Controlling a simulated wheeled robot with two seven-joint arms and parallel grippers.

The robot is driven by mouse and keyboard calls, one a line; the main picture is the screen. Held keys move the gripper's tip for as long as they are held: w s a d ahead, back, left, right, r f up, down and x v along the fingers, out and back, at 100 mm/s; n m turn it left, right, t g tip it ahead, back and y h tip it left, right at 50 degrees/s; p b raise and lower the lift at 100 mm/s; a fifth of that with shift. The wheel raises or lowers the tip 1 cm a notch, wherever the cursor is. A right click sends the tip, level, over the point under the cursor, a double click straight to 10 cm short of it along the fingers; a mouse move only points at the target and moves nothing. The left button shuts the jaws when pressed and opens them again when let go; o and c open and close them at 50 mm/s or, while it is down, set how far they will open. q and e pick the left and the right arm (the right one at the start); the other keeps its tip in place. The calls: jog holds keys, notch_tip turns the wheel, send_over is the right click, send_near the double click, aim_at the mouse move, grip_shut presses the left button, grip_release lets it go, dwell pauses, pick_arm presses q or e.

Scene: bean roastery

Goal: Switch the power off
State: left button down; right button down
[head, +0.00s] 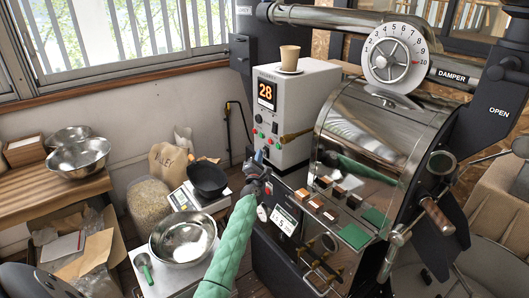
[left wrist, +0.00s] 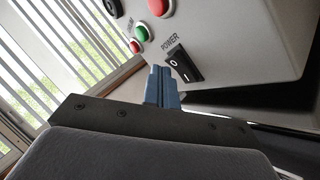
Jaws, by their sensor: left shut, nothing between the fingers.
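The white control box (head: 292,105) with an orange "28" display stands on the roaster. In the left wrist view, its face shows a black rocker switch (left wrist: 183,66) labelled POWER, marked O and I. I cannot tell for sure which side is pressed in. My left gripper (head: 258,158) is shut and empty, low at the front of the box. In the left wrist view, its blue fingertips (left wrist: 162,82) are just left of and below the switch; I cannot tell whether they touch it. My right gripper is not in view.
Green and red buttons (left wrist: 142,34) sit left of the switch. A cup (head: 289,57) stands on top of the box. A scale with a black pan (head: 207,178) and a steel bowl (head: 182,240) are to the left.

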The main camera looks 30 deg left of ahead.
pick_arm(q)
jog(key=shift+w, duration=0.15)
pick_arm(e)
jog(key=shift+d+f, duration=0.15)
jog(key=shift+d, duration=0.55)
pick_arm(q)
jog(key=shift+w+d, duration=0.1)
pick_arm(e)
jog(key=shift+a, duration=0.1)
pick_arm(q)
jog(key=shift+w+r, duration=0.1)
jog(key=shift+w, duration=0.05)
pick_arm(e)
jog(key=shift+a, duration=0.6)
pick_arm(q)
jog(key=s+a, duration=0.2)
jog(key=s, duration=0.4)
jog(key=shift+a+f, duration=0.15)
jog(key=shift+f, duration=0.25)
dwell(0.6)
